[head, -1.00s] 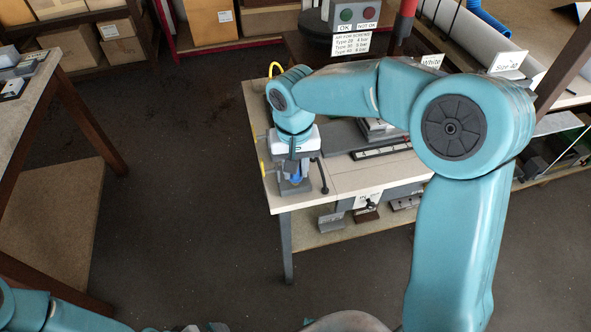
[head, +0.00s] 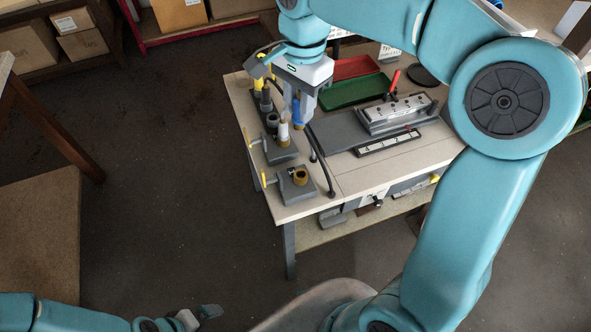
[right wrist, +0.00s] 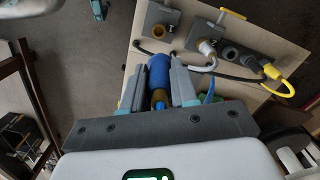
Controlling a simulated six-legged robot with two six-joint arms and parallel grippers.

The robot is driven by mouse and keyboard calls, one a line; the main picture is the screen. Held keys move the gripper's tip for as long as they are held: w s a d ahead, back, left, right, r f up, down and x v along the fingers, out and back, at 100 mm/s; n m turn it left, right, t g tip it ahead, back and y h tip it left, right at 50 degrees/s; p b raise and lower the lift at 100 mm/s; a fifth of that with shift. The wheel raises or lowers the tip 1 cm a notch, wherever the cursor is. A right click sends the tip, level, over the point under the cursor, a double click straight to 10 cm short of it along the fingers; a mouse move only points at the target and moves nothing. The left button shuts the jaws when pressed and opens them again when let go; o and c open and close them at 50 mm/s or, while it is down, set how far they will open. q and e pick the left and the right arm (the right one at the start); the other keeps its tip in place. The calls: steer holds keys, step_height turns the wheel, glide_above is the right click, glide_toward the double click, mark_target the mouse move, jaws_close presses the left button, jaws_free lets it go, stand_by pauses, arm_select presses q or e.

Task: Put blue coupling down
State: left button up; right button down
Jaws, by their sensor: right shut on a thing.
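My right gripper (head: 297,116) is above the left part of the workbench (head: 350,184), pointing down. It is shut on the blue coupling (head: 298,106), which hangs upright with a brass-coloured lower end. In the right wrist view the blue coupling (right wrist: 159,72) sits between the two fingers of the right gripper (right wrist: 159,85). In the head view it is apart from the holder blocks. My left gripper (head: 207,312) is low at the bottom edge, far from the bench; its jaws are too small to judge.
A grey block with a brass ring (head: 300,177) stands at the bench's near left. Behind it are a white-bodied coupling (head: 283,132) and dark and yellow parts with cables. A green tray (head: 352,91), a red tray (head: 350,68) and a clamping fixture (head: 398,114) lie to the right.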

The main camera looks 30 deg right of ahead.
mark_target(303, 127)
steer(key=f, duration=1.9)
steer(key=shift+s+d+f+b, duration=0.15)
steer(key=shift+s+f+b, duration=0.05)
steer(key=shift+s+b, duration=0.1)
steer(key=shift+r, duration=0.1)
steer(key=shift+f, duration=0.25)
steer(key=c, duration=0.9)
jaws_free()
steer(key=r, duration=1.1)
steer(key=shift+w+d, duration=0.15)
steer(key=shift+d, duration=0.05)
steer(key=shift+r, duration=0.75)
